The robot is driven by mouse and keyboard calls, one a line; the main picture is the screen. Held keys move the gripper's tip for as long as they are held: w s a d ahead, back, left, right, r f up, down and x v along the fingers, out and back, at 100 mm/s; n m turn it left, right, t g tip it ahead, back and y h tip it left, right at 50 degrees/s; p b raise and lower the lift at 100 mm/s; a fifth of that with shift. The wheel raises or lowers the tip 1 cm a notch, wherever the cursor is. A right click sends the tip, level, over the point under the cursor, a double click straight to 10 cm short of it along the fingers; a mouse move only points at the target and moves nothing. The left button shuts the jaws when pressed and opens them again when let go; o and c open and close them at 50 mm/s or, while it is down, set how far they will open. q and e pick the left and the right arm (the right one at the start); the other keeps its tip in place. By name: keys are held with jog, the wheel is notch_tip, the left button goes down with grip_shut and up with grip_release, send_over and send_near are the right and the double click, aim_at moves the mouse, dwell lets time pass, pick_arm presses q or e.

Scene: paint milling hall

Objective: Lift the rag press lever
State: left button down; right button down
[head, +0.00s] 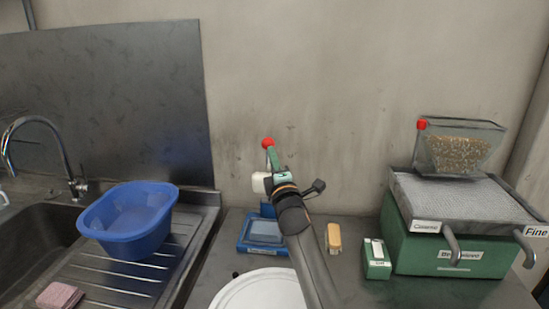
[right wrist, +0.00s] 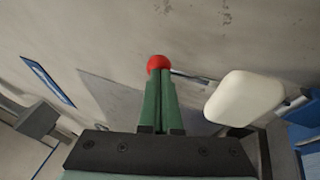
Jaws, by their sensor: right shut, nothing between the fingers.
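The rag press lever ends in a red ball knob (head: 267,143), which also shows in the right wrist view (right wrist: 158,63). In that view a thin metal rod (right wrist: 190,75) runs right from near the knob. My right gripper (head: 271,154) has its green fingers closed together, with nothing between them. Its fingertips (right wrist: 159,82) overlap the lower edge of the knob; I cannot tell whether they touch it. A white block (head: 259,183) beside the gripper shows larger in the wrist view (right wrist: 244,98). A blue base (head: 262,237) is partly hidden by my arm. My left gripper is not in view.
A blue basin (head: 128,215) stands on the sink drainer at left, with a pink cloth (head: 60,296) below it. A white round plate (head: 255,292) lies in front. A brush (head: 334,238), a small green box (head: 376,258) and a green machine (head: 455,250) with hopper stand right.

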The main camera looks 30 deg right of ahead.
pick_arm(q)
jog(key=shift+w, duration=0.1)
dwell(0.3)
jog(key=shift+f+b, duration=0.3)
pick_arm(e)
jog(key=shift+w+d+r, duration=0.55)
jog(key=shift+w+d, duration=0.05)
jog(key=shift+w, duration=0.1)
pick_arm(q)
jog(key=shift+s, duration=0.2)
